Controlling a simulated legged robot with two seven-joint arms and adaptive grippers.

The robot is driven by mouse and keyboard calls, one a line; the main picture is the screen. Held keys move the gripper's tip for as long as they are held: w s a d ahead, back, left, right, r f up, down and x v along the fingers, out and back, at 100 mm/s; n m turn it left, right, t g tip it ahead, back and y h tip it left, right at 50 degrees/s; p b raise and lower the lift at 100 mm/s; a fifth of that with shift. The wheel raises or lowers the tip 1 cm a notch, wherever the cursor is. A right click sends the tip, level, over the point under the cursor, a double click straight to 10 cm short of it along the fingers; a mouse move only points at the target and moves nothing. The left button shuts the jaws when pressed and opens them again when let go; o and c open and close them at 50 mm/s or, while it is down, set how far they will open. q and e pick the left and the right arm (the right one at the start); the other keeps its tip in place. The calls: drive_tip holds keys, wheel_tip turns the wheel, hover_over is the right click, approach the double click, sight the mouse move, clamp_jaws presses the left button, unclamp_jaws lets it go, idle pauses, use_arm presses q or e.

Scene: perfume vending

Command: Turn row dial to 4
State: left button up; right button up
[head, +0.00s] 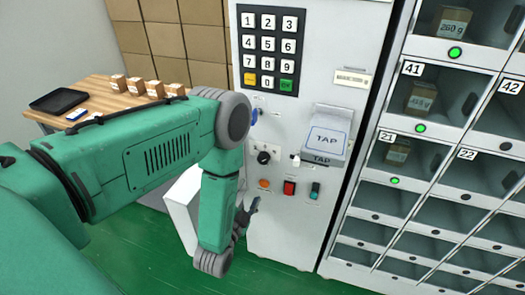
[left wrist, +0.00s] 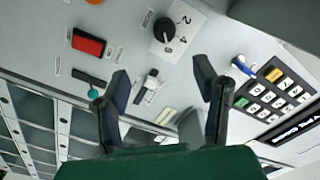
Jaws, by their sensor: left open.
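The row dial is a black round knob (head: 263,157) on the grey panel of the machine, below the keypad. In the left wrist view the dial (left wrist: 164,29) sits on a white plate with numbers, among them 2 and 4. Its exact setting is too small to tell. My left gripper (left wrist: 160,68) is open and empty, its two fingers spread, facing the panel and apart from the dial. In the head view my left gripper (head: 246,214) is low in front of the panel, partly hidden by my arm. My right gripper is not in view.
A TAP reader (head: 331,132) juts out at right. Lockers stand farther right. A wooden table (head: 105,90) with boxes is at left.

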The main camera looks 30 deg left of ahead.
sight(261, 161)
use_arm(q)
drive_tip(key=x, duration=0.8)
drive_tip(key=a+x, duration=0.1)
drive_tip(key=x, duration=0.3)
drive_tip(key=shift+w+a+r, duration=0.1)
drive_tip(key=shift+w+a, duration=0.05)
drive_tip(key=shift+w, duration=0.45)
drive_tip(key=shift+w+d+r, duration=0.2)
drive_tip(key=shift+w+d, duration=0.05)
drive_tip(key=shift+d, duration=0.2)
drive_tip(key=shift+a, duration=0.15)
drive_tip(key=shift+a+f, duration=0.15)
drive_tip(key=shift+a, duration=0.25)
drive_tip(key=c, duration=1.1)
drive_tip(key=shift+s+a, duration=0.1)
drive_tip(key=shift+c, duration=0.2)
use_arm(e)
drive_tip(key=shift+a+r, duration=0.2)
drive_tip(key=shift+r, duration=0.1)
